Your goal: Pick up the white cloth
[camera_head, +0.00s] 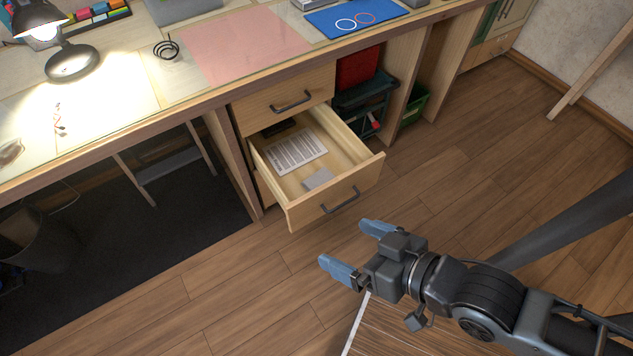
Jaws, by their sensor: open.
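A small pale grey-white folded square (318,179), which may be the white cloth, lies flat in the open drawer (366,170), towards its front. Behind it in the drawer lies a white sheet with printed lines (295,152). My gripper (347,246) is open and empty, with its two blue fingers apart. In the picture it is below and to the right of the drawer front, over the wooden floor, and apart from the drawer and the pale square.
The drawer juts out below the desk (150,108), with a dark handle (341,201) on its front. A dark object lies at its back. A lit lamp (65,50) and a blue mat (355,17) are on the desk. The wooden floor (470,170) right of the drawer is clear.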

